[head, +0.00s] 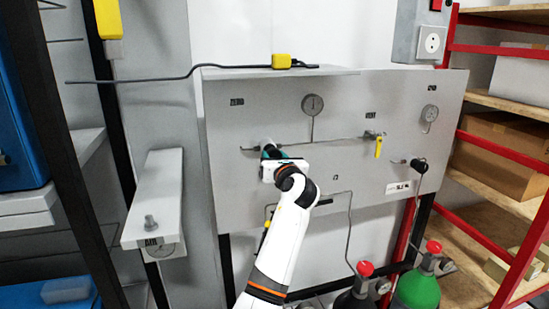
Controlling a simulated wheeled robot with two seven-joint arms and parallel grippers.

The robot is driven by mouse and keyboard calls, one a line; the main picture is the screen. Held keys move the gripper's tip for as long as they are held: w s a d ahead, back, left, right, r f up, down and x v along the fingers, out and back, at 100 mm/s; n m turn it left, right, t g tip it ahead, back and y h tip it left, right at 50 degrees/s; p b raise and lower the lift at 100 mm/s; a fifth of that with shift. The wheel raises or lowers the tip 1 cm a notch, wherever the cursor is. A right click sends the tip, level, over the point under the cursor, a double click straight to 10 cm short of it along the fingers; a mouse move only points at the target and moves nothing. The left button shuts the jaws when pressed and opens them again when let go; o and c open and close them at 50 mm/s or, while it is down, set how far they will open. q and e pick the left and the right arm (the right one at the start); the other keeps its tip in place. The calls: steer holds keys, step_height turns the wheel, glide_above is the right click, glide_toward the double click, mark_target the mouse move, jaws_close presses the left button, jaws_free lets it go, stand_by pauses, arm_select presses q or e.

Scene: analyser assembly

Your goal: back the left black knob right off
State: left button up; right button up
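My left gripper (269,153) is at the left end of the grey panel (235,120), where a thin pipe ends under the ZERO label. A small dark and teal part shows at its tip. I cannot tell whether this is the left black knob or the gripper's fingers. The wrist hides most of that spot, so whether the fingers are closed on the knob does not show. Another black knob (418,165) sits on the right of the panel, clear of the gripper. My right gripper is not in view.
A yellow-handled valve (378,146) and a round gauge (312,104) are on the panel. A yellow block (281,61) and a dark rod lie along its top. Gas cylinders with red caps (365,268) stand below right. A red shelf rack (502,152) holds boxes at right.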

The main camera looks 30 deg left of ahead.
arm_select(q)
steer(key=shift+c, duration=0.9)
